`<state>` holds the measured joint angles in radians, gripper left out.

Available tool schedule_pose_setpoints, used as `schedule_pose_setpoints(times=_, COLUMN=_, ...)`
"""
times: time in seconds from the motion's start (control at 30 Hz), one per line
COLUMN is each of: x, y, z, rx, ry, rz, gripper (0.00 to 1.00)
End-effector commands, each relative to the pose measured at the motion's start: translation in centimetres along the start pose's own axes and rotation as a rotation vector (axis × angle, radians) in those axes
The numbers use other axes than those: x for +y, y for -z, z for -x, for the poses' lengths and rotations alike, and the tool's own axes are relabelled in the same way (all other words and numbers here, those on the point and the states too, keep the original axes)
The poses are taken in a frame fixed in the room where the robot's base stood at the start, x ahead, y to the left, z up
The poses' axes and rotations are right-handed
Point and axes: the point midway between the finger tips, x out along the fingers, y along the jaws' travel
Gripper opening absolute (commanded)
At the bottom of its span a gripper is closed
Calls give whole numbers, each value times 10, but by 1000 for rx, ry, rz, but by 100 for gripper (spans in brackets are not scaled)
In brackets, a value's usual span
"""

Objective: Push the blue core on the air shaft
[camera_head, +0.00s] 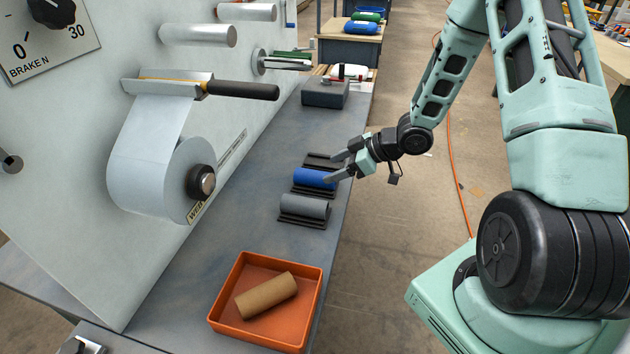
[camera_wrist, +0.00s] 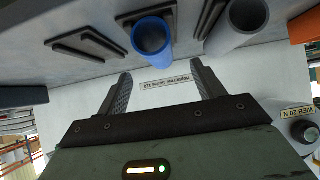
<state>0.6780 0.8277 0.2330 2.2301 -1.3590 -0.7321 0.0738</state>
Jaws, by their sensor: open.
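The blue core (camera_head: 314,179) lies on a dark cradle on the grey bench, between an empty cradle and a grey core. It also shows in the wrist view (camera_wrist: 151,37), its hollow end facing the camera. My gripper (camera_head: 338,167) is open and empty at the bench's right edge, its fingers close to the blue core's right end. In the wrist view the gripper (camera_wrist: 162,76) has its fingers spread, with the blue core ahead and between them in the picture. I cannot tell whether they touch. A metal shaft with a round flange (camera_head: 280,61) on the machine panel may be the air shaft.
A grey core (camera_head: 306,207) lies nearer on its cradle; the empty cradle (camera_head: 322,160) is beyond. An orange tray (camera_head: 223,306) holds a cardboard core (camera_head: 266,295). A white roll (camera_head: 155,178) and black handle (camera_head: 243,90) jut from the panel. A dark block (camera_head: 325,93) stands farther back.

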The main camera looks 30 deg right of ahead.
Motion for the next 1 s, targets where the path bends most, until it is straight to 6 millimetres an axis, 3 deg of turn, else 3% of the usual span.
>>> schedule_pose_setpoints(times=0.1, x=0, y=0, z=-15, rx=0, ry=2, rz=0, gripper=68)
schedule_pose_setpoints(times=0.27, x=0, y=0, z=-24, rx=0, ry=0, rz=1, gripper=68)
schedule_pose_setpoints(times=0.6, x=1, y=0, z=-68, rx=-1, ry=2, rz=1, gripper=68)
schedule_pose_setpoints(times=0.9, x=2, y=0, z=-72, rx=-1, ry=-1, rz=1, gripper=68)
schedule_pose_setpoints(times=1.0, x=2, y=0, z=-72, rx=-1, ry=-1, rz=1, gripper=40)
